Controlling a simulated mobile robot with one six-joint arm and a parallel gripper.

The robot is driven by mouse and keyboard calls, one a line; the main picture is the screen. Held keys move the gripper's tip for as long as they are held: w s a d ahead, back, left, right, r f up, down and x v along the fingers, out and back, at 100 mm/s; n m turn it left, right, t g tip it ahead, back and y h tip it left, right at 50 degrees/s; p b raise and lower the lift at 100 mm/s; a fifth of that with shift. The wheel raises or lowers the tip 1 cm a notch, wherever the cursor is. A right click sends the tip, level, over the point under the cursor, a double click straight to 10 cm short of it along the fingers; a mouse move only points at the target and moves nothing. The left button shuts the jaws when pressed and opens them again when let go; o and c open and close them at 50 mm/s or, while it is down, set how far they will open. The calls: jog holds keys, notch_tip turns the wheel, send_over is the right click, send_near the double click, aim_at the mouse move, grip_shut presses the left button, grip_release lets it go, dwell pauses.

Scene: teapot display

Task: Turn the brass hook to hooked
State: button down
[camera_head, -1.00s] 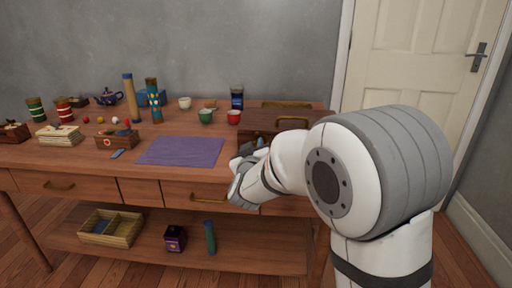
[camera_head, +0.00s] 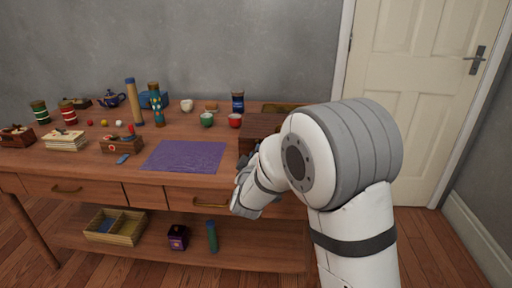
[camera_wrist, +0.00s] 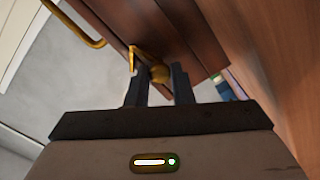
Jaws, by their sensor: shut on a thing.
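The brass hook (camera_wrist: 143,58) is in the wrist view, on the dark reddish-brown wooden face of a box (camera_wrist: 185,40). It has a slanting bar and a rounded knob at its lower end. My gripper (camera_wrist: 158,84) has its two dark fingers on either side of the knob end and is shut on it. The exact contact is partly hidden. In the head view the brown box (camera_head: 262,124) stands at the right of the table, mostly behind my arm. The hook and fingertips are hidden there.
A brass handle (camera_wrist: 78,27) shows beside the hook. On the table (camera_head: 205,138), a purple mat (camera_head: 185,156) lies left of my arm. A red cup (camera_head: 235,120), a green cup (camera_head: 206,120) and a dark blue jar (camera_head: 238,101) stand behind the mat.

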jog(key=n+p, duration=0.3)
jog(key=n, duration=0.1)
jog(key=shift+n+p, duration=0.65)
jog(key=shift+n, duration=0.65)
jog(key=shift+f, duration=0.1)
jog(key=c, duration=1.3)
grip_release()
jog(key=s+p, duration=0.1)
jog(key=s, duration=0.7)
jog(key=shift+a, duration=0.15)
jog(key=shift+w, duration=0.1)
